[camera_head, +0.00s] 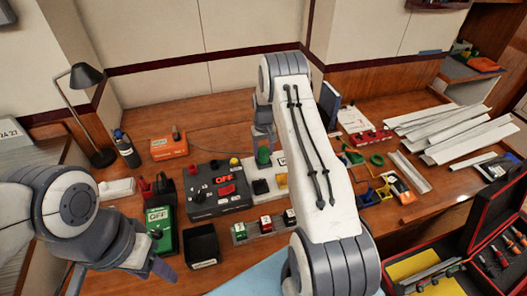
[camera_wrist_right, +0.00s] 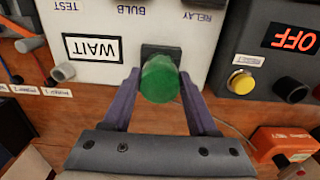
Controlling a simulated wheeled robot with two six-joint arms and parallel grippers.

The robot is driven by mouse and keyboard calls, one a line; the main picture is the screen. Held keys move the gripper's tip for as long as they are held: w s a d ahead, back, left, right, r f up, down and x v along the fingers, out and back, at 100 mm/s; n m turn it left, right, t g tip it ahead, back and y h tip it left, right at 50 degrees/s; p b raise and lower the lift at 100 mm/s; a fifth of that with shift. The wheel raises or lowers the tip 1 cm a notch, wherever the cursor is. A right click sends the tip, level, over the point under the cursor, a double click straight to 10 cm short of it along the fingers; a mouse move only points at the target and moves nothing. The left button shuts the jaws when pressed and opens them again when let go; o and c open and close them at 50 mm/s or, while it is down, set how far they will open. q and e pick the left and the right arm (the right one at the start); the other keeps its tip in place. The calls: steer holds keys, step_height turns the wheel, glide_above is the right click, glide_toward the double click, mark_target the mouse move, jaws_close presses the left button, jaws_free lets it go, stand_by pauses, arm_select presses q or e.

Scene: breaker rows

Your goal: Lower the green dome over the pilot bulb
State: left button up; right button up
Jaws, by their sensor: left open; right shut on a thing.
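The green dome (camera_wrist_right: 160,80) is between the two fingers of my right gripper (camera_wrist_right: 161,100), which is shut on it. In the head view the dome (camera_head: 263,156) shows below my right gripper (camera_head: 263,135), over the white panel box (camera_head: 260,188). In the wrist view the white box (camera_wrist_right: 90,20) carries the words TEST, BULB and RELAY and a WAIT display. A dark square base (camera_wrist_right: 160,50) shows just behind the dome. The pilot bulb is hidden, and I cannot tell whether the dome touches the box. My left gripper (camera_head: 122,277) is open and empty at the front left.
A dark grey box (camera_head: 208,208) with an OFF display and a yellow button stands beside the white box. A green OFF box (camera_head: 160,228), a black bin (camera_head: 201,243) and an orange box (camera_head: 168,147) are at left. My right arm covers the middle of the head view.

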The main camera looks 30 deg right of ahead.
steer(key=o, duration=1.4)
step_height(320, 180, up, 9)
steer(key=shift+b, duration=1.15)
steer(key=shift+r, duration=0.8)
